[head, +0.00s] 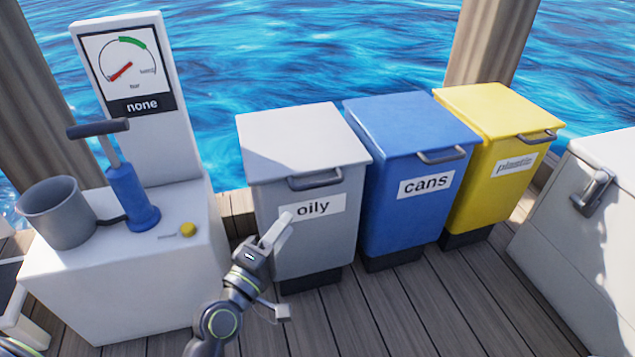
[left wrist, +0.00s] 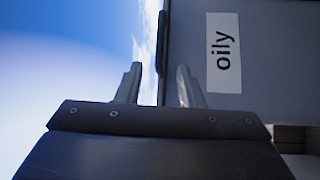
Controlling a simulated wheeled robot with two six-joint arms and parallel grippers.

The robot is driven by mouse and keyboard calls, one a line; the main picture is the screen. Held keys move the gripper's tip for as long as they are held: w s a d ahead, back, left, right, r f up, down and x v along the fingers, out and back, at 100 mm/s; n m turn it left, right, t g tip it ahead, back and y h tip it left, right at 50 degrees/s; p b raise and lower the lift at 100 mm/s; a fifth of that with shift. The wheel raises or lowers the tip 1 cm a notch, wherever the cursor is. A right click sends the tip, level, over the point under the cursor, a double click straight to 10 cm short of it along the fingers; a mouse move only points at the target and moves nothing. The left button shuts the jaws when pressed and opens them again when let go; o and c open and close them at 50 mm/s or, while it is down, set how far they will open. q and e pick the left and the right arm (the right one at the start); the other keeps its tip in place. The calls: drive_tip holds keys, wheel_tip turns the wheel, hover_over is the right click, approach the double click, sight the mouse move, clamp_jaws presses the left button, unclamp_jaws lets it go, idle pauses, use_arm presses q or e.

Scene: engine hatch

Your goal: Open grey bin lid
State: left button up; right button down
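The grey bin (head: 315,235) carries an "oily" label, and its grey lid (head: 300,140) is closed. A dark grey handle (head: 315,180) sits on the lid's front edge. My left gripper (head: 281,228) is in front of the bin, left of the label and below the handle. In the left wrist view its two fingers (left wrist: 158,85) stand apart with nothing held. There the handle (left wrist: 161,42) appears as a dark upright bar beyond the gap between the fingers, and the label (left wrist: 223,52) shows sideways at right. My right gripper is in neither view.
A blue "cans" bin (head: 405,210) and a yellow "plastic" bin (head: 490,190) stand to the right, both closed. A white cabinet (head: 120,270) at left holds a grey mug (head: 60,215) and a blue pump (head: 130,195). Wooden deck (head: 420,310) is open in front.

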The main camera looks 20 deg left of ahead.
sight(316, 184)
use_arm(q)
drive_tip(key=x, duration=1.3)
drive_tip(key=shift+w+p, duration=0.2)
drive_tip(key=shift+p, duration=0.2)
clamp_jaws()
